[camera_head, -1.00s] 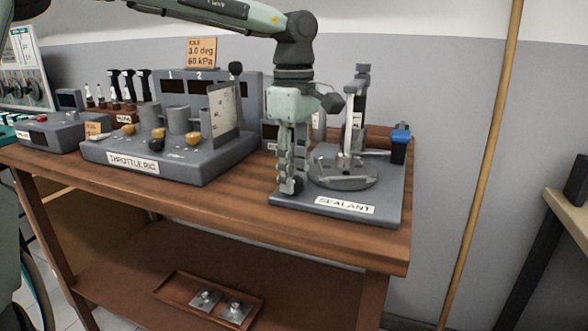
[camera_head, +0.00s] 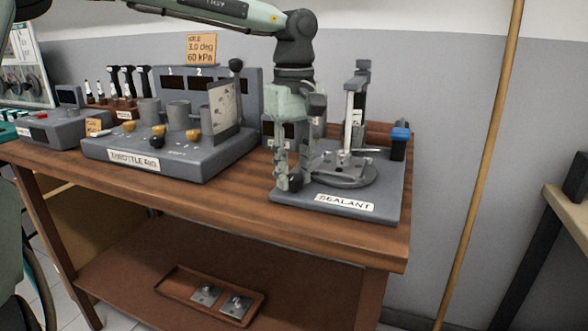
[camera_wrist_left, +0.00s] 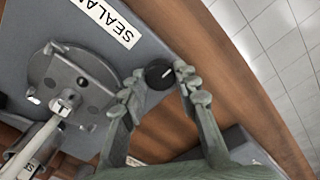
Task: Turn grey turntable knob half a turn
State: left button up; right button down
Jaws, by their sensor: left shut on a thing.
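The turntable knob (camera_wrist_left: 158,74) is a small dark round knob with a pale pointer line, at the front left corner of the SEALANT base plate (camera_head: 388,192). My left gripper (camera_wrist_left: 160,80) points down with its fingertips on either side of the knob, shut on it. In the head view the left gripper (camera_head: 289,181) stands upright at that corner and partly hides the knob (camera_head: 296,184). The round grey turntable (camera_head: 348,177) lies just right of the gripper; it also shows in the wrist view (camera_wrist_left: 90,66). My right gripper is out of view.
A grey post (camera_head: 352,110) stands over the turntable, and a blue-capped item (camera_head: 400,136) is at the plate's right side. The throttle rig (camera_head: 210,165) stands to the left, with bare wooden bench (camera_head: 235,205) between. The bench's front edge is close to the plate.

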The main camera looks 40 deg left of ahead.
aim_at(294, 177)
pick_arm(q)
jog(key=o, duration=1)
jog(key=shift+o, duration=0.8)
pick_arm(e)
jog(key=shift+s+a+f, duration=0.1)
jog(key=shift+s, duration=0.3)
pick_arm(q)
jog(key=shift+r, duration=0.25)
notch_tip(294, 177, up, 12)
jog(key=shift+f, duration=0.2)
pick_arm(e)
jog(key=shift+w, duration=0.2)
